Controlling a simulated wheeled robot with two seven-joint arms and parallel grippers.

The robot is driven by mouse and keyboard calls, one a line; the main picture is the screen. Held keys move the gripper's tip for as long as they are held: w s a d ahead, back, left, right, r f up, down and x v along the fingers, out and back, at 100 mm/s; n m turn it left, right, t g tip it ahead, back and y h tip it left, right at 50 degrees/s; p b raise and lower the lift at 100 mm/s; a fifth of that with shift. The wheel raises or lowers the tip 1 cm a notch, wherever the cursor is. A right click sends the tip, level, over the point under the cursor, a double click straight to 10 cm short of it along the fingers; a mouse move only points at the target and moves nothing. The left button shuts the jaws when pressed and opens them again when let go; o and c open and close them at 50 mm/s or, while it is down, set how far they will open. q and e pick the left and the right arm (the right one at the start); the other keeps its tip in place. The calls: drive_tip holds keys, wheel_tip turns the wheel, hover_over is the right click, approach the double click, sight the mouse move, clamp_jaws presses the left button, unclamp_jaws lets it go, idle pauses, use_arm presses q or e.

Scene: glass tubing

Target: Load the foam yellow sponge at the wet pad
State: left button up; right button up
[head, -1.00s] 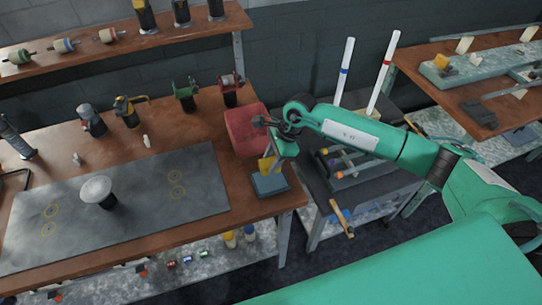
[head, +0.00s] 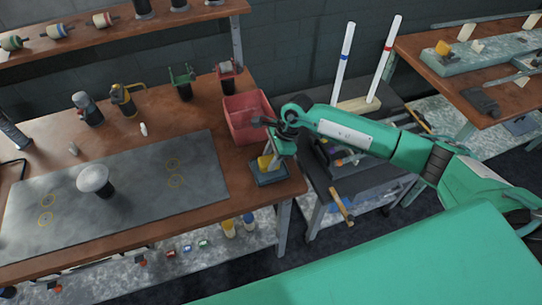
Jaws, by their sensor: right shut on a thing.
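The yellow sponge (head: 264,162) is small and bright. It is in the jaws of my right gripper (head: 268,151), which points down at the table's right end. The wet pad (head: 271,177) is a dark blue-grey square block near the table's front right corner. The sponge is directly over the pad and appears at or very near its top; I cannot tell whether they touch. The gripper's fingers partly hide the sponge and the pad's back edge. My left gripper is not in view.
A red open bin (head: 247,119) stands just behind the pad. A grey mat (head: 130,180) with a round white-topped stand (head: 93,180) covers the table's middle. A dark cart (head: 350,185) with two tall white rods stands to the right.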

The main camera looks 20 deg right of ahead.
sight(271, 159)
drive_tip(key=shift+f+b, duration=0.55)
idle(0.6)
drive_tip(key=shift+f+b, duration=0.1)
drive_tip(key=shift+b, duration=0.25)
idle(1.8)
drive_tip(key=shift+r+p, duration=1.25)
drive_tip(key=shift+r, duration=2.4)
drive_tip(key=s+d+r+n+g+h, duration=0.2)
drive_tip(key=s+r+n, duration=0.2)
drive_tip(key=n, duration=0.5)
drive_tip(key=s+d+r+n+g+h, duration=0.2)
drive_tip(key=s+r+n, duration=0.2)
drive_tip(key=s+n, duration=0.3)
drive_tip(key=shift+s+r+n+g, duration=0.15)
drive_tip(key=shift+s+n+g, duration=0.15)
drive_tip(key=shift+n, duration=0.8)
